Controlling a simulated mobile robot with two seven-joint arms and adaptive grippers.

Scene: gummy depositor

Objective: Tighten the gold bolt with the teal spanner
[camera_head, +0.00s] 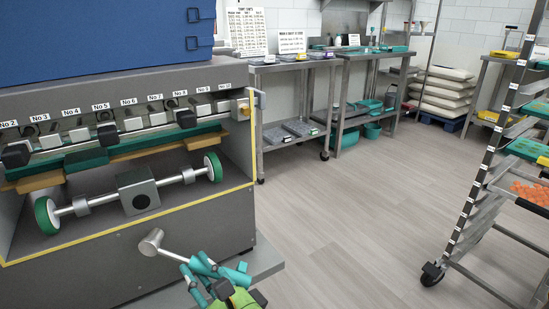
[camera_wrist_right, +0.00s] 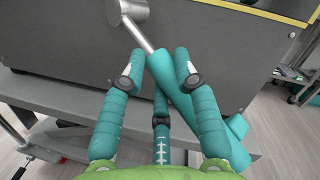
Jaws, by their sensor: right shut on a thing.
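My right gripper (camera_head: 208,268) is shut on a teal-handled tool with a round grey metal head, which looks like a mallet (camera_head: 151,243) rather than a spanner. In the right wrist view the teal handle (camera_wrist_right: 172,82) runs between the fingers of my right gripper (camera_wrist_right: 156,72), and the metal head points up and left, in front of the grey machine front. My left gripper is not in view.
The grey depositor machine (camera_head: 150,255), with numbered stations and a roller shaft (camera_head: 95,203) with green-rimmed wheels, fills the left. Steel benches (camera_head: 300,66) stand at the back. A tray rack (camera_head: 470,200) stands at the right. The floor (camera_head: 340,210) between is clear.

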